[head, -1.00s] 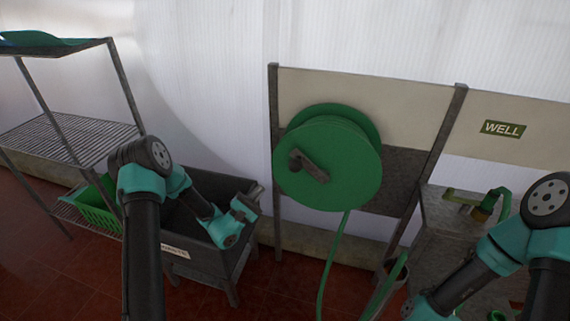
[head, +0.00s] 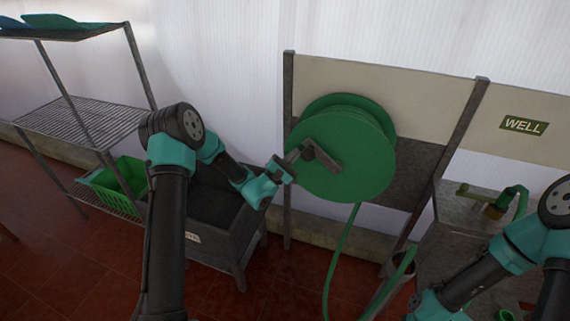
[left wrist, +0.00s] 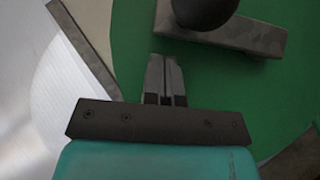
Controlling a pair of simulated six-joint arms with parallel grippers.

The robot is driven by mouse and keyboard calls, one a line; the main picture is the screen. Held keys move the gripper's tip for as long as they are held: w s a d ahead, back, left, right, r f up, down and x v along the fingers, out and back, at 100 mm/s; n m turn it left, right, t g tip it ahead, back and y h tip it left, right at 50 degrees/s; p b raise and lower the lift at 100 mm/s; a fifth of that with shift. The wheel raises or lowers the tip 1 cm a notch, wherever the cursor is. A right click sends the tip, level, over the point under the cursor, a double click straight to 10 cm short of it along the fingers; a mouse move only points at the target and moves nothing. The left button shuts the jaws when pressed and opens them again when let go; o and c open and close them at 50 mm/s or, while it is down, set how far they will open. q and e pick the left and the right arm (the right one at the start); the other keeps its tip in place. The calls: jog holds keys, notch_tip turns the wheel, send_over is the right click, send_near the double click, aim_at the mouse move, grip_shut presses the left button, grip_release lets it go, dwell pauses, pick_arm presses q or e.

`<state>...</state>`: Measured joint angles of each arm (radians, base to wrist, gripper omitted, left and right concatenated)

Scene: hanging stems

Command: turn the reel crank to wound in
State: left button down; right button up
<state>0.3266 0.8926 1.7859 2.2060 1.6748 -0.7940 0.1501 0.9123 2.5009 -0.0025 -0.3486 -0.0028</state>
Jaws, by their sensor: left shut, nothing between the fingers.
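The green hose reel (head: 362,178) hangs on a frame against the wall. Its grey crank arm (head: 327,160) slants from upper left to lower right across the reel's face, with a dark knob (head: 308,152) at the upper left end. My left gripper (head: 298,152) is shut and empty, close by the knob's left side. In the left wrist view its fingers (left wrist: 164,68) are together in front of the green disc (left wrist: 140,30). The dark knob (left wrist: 203,8) and crank arm (left wrist: 240,38) lie just beyond the fingertips, apart from them in that picture. My right gripper is out of frame.
A green hose (head: 338,250) hangs from the reel to the floor. A grey bin (head: 235,245) stands below my left arm, with a wire shelf (head: 80,125) at left. A bench (head: 450,215) with a tap and a WELL sign (head: 523,125) are at right.

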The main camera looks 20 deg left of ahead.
pick_arm(q)
jog(key=shift+d+r, duration=0.6)
jog(key=shift+r, duration=0.1)
jog(key=shift+r, duration=0.1)
jog(key=shift+d+r+m+g, duration=0.15)
jog(key=shift+r+m+g, duration=0.15)
jog(key=shift+m, duration=0.1)
jog(key=shift+d+r+m, duration=0.1)
jog(key=shift+r+m, duration=0.05)
jog(key=shift+m, duration=0.15)
